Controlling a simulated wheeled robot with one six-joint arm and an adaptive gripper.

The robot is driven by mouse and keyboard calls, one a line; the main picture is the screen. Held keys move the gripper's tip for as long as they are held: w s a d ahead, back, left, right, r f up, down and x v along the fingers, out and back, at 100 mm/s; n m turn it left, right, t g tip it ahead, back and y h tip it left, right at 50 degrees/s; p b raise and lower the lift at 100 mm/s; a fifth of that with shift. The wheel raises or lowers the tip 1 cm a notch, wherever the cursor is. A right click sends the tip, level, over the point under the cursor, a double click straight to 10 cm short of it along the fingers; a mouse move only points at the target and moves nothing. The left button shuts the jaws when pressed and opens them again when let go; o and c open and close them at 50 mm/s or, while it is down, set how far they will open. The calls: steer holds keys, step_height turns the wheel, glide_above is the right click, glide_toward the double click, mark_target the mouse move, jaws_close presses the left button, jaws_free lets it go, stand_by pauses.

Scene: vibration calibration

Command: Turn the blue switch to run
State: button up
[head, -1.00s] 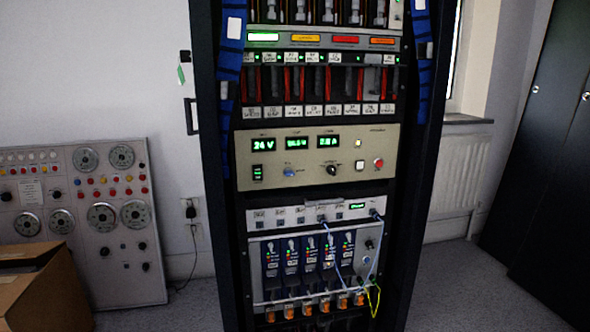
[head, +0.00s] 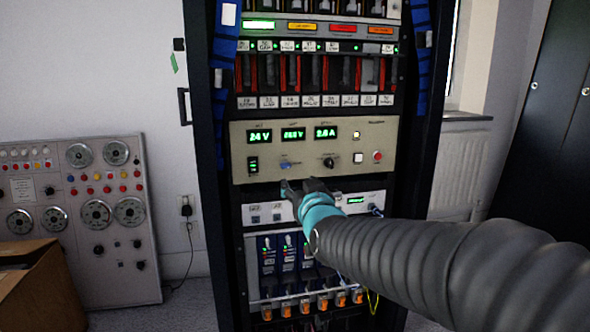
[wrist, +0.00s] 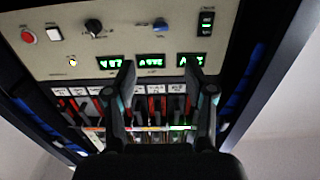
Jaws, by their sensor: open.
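The blue switch (head: 285,165) is a small round knob on the beige panel (head: 345,171), below the green displays. My gripper (head: 291,187) is just below it in the head view, with its fingers partly over the lower edge of the panel. In the wrist view, which is upside down, the blue switch (wrist: 160,24) shows at the top centre. My gripper (wrist: 161,78) is open and empty there, its two fingers apart and pointing towards the panel. I see no contact with the switch. Its run marking is too small to read.
A black knob (head: 328,162), a white button (head: 358,157) and a red button (head: 377,156) sit to the right on the panel. A green-lit rocker (head: 253,165) is at the left. Blue modules (head: 289,252) with cables are below. A cardboard box (head: 40,285) stands at lower left.

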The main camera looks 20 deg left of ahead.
mark_target(287, 166)
steer(key=p+x, duration=0.1)
steer(key=x, duration=1.3)
steer(key=shift+s+r+p, duration=0.1)
steer(key=shift+p, duration=0.25)
jaws_close()
